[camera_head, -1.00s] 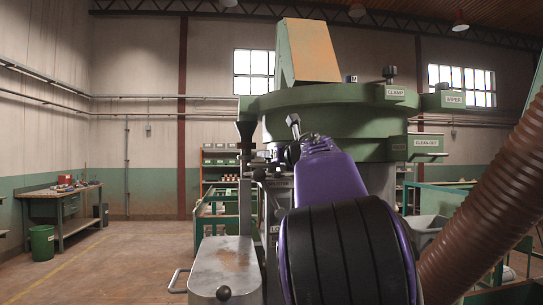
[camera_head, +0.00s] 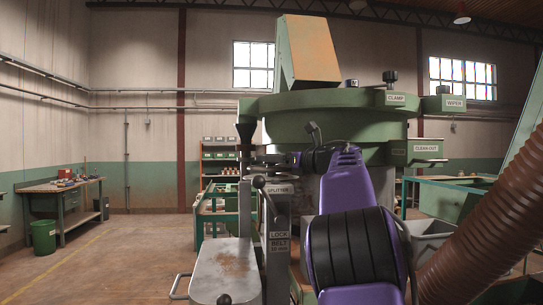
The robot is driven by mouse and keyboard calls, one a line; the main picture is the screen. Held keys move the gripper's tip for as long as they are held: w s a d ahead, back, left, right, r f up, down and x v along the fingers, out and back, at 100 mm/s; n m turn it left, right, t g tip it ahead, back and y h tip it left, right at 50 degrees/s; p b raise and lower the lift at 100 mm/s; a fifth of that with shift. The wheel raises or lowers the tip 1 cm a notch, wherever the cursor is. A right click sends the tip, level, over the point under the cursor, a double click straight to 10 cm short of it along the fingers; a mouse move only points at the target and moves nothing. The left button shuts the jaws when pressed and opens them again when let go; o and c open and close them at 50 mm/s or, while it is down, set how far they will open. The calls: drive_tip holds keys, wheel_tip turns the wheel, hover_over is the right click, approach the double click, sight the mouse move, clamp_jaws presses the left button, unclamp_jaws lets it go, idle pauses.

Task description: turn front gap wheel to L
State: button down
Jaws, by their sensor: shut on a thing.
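My purple arm, with its black-banded joint, stands in front of the machine. Its dark wrist end reaches the machine's metal front, below the green round hopper (camera_head: 340,110). My gripper (camera_head: 297,159) shows only in part there, pointing left at small grey metal parts (camera_head: 272,158). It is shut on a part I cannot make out. The front gap wheel cannot be told apart, and no L mark is readable. A black-knobbed lever (camera_head: 262,186) stands by the SPLITTER label (camera_head: 279,190), left of my arm, with the LOCK BELT label (camera_head: 278,240) below it.
A brown ribbed hose (camera_head: 485,235) slants across the right. A metal platform (camera_head: 225,268) juts out at the front left. CLAMP (camera_head: 396,99), WIPER (camera_head: 454,104) and CLEAN-OUT (camera_head: 426,148) labels sit on the hopper's right. A workbench (camera_head: 60,190) and open floor lie at the left.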

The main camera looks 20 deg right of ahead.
drive_tip(key=c, duration=0.6)
unclamp_jaws()
drive_tip(key=shift+f, duration=0.1)
drive_tip(key=shift+o, duration=0.2)
drive_tip(key=b+v, duration=0.3)
drive_tip(key=v, duration=1.4)
drive_tip(key=shift+s, duration=0.2)
